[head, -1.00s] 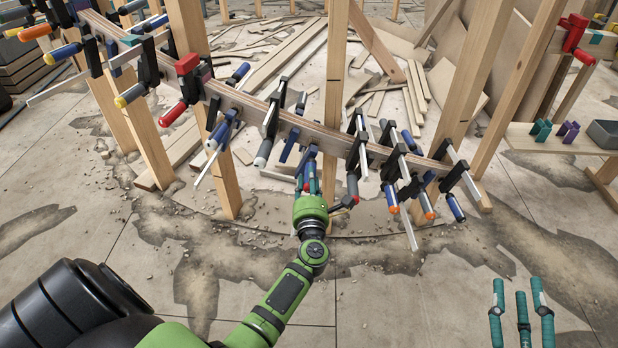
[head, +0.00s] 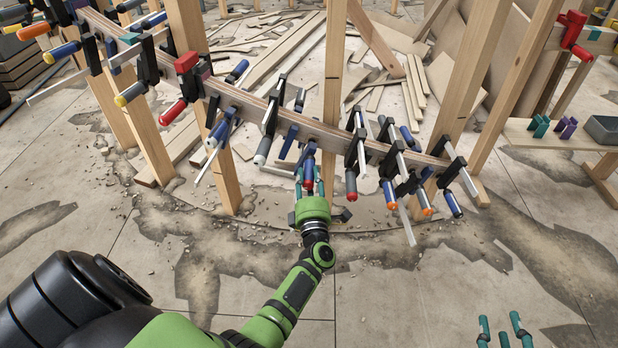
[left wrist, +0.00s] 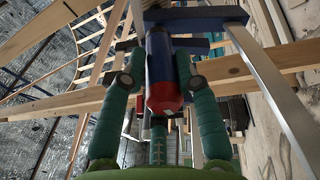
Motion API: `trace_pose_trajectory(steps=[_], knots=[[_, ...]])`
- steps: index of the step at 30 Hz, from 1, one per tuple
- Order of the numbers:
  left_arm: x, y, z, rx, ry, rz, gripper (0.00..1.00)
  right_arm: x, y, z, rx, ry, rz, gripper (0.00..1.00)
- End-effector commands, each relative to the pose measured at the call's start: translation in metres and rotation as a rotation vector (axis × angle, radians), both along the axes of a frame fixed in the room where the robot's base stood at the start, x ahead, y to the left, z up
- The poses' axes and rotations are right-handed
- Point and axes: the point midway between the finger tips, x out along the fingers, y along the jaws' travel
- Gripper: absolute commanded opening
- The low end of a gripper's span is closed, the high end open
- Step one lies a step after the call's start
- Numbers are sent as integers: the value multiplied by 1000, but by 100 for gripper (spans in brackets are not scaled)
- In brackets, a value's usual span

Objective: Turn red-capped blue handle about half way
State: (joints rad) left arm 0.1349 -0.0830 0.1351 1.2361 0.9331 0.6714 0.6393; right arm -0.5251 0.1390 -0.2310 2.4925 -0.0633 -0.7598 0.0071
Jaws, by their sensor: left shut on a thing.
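The blue handle with a red cap (head: 309,172) hangs from a clamp on the curved wooden stringer (head: 340,139), near its middle. My left gripper (head: 309,187) is below it with its teal fingers around it, shut on the handle. In the left wrist view the red cap (left wrist: 164,92) and the blue part (left wrist: 158,48) sit between the two side fingers (left wrist: 160,75), and a third finger is low behind. Finger contact is partly hidden. My right gripper (head: 502,326) shows only as separate teal fingertips at the bottom right, open and empty.
Several other clamps line the stringer, including a dark handle with a red end (head: 351,188) close on the right and a grey-ended one (head: 262,151) on the left. A wooden post (head: 333,90) stands just behind. The front floor is clear.

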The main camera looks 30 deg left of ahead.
Motion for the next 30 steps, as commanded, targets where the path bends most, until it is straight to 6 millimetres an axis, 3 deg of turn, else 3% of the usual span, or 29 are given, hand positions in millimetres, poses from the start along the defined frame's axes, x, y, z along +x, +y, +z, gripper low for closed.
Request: trace_pose_trajectory(steps=[1, 20, 21, 22, 30], knots=[[-2, -1, -7, 6, 19, 4, 0, 0, 0, -1, -1, 6, -2, 40], [-4, 1, -8, 45, 43, 15, 0, -1, -2, -4, -4, 17, -3, 40], [-4, 1, -8, 45, 43, 15, 43, -1, -2, -4, -3, 18, -4, 40], [-4, 1, -8, 45, 42, 15, 52, -1, -2, -4, -3, 18, -4, 40], [-2, 1, -4, 48, 35, 13, 52, -2, -1, -4, -3, 20, -3, 40]])
